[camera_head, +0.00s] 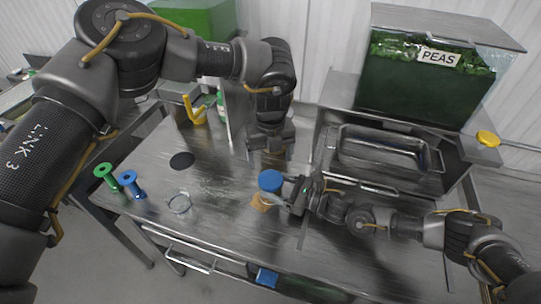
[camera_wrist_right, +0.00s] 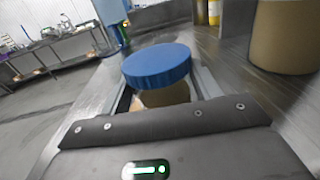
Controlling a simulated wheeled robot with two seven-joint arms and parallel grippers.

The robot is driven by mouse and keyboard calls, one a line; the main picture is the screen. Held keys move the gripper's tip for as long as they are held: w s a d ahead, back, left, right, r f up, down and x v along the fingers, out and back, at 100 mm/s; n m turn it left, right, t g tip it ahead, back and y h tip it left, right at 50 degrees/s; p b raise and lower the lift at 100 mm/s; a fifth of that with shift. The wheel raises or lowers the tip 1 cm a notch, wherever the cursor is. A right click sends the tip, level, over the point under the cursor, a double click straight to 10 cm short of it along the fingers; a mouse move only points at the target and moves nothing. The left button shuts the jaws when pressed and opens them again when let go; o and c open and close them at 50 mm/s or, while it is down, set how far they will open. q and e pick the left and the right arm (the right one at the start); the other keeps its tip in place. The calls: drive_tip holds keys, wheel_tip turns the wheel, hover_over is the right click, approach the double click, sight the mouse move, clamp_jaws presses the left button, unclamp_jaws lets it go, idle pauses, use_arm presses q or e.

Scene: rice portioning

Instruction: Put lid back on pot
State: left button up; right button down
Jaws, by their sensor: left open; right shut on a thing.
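My right gripper (camera_head: 296,192) is shut on a tan piece with a round blue top (camera_head: 270,180), low over the table. In the right wrist view the blue disc (camera_wrist_right: 157,65) sits above the tan part (camera_wrist_right: 165,95) between the fingers. I cannot tell whether this is the lid with a knob or a small capped pot. My left gripper (camera_head: 270,155) is open and points down just behind the blue disc. A large tan cylinder (camera_wrist_right: 284,38) stands at the upper right of the wrist view, its top cut off; it may be a pot.
A green spool (camera_head: 105,175) and a blue spool (camera_head: 131,182) stand at the table's left edge. A clear ring (camera_head: 180,203) and a dark disc (camera_head: 182,161) lie nearby. A yellow-handled item (camera_head: 194,110), a metal tray (camera_head: 385,158) and a PEAS bin (camera_head: 420,90) are behind.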

sight(270, 179)
use_arm(q)
drive_tip(key=shift+n, duration=1)
drive_tip(key=shift+f, duration=4.05)
drive_tip(key=shift+c, duration=0.2)
drive_tip(key=c, duration=1)
drive_tip(key=shift+m, duration=0.9)
drive_tip(key=o, duration=1.1)
drive_tip(key=shift+o, duration=0.2)
